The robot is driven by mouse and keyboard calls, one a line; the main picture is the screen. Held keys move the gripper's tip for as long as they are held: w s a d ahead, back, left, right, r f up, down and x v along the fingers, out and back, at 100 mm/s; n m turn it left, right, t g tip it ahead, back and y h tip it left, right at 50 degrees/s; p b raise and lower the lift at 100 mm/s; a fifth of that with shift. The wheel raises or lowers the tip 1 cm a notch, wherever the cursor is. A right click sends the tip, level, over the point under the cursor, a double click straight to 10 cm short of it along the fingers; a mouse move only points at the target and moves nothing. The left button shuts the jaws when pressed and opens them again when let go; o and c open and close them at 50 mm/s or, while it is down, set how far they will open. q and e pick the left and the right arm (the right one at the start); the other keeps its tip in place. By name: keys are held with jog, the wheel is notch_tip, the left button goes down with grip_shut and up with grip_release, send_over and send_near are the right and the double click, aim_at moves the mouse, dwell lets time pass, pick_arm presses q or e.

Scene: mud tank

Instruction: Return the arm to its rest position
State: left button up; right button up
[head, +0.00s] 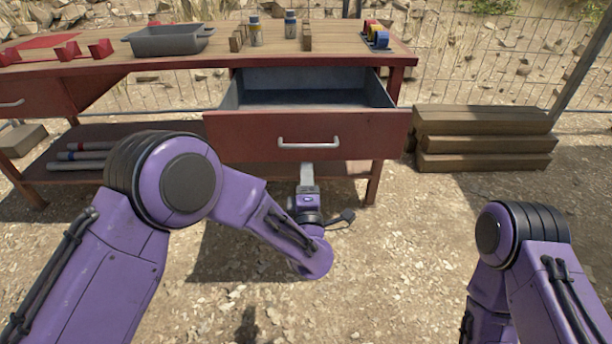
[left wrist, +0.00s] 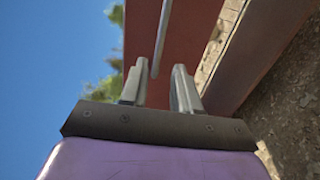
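My left arm (head: 185,190) reaches from the left toward the workbench. My left gripper (head: 307,170) is low in front of the red drawer (head: 235,135), just below its pale bar handle (head: 308,144). In the left wrist view the two fingers (left wrist: 160,88) stand apart with a gap between them. The handle (left wrist: 161,40) shows in line with that gap. I cannot tell whether it touches a finger. The drawer is pulled out and looks empty inside. My right arm (head: 530,250) is bent at the lower right; its gripper is out of view.
The bench top (head: 210,60) carries a grey tray (head: 168,40), red blocks (head: 100,49), two small bottles (head: 290,25), wooden blocks and coloured rolls (head: 375,35). Pipes (head: 85,153) lie on the lower shelf. Stacked timbers (head: 485,140) stand at right. Ground before me is largely clear.

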dwell(0.4)
pick_arm(q)
jog(key=s+a+f+m+g+h, duration=0.1)
jog(key=s+a+f+m+g, duration=0.4)
jog(key=f, duration=0.5)
jog(key=s+a+f+m+g+h, duration=0.1)
jog(key=s+a+f+m+g, duration=0.2)
jog(key=s+a+f+m, duration=0.5)
jog(key=s+a+f+g+y, duration=0.1)
jog(key=s+a+f+g, duration=0.25)
jog(key=s, duration=0.55)
jog(key=s+a+f+g+y, duration=0.1)
jog(key=s+a+f+g, duration=0.1)
jog(key=s+a+f, duration=0.45)
jog(key=s+a+f+g+y, duration=0.1)
jog(key=s+a+f+g, duration=0.15)
jog(key=s, duration=0.75)
notch_tip(320, 180, up, 21)
jog(key=p, duration=2.1)
jog(key=shift+d+g, duration=0.2)
jog(key=shift+g, duration=0.2)
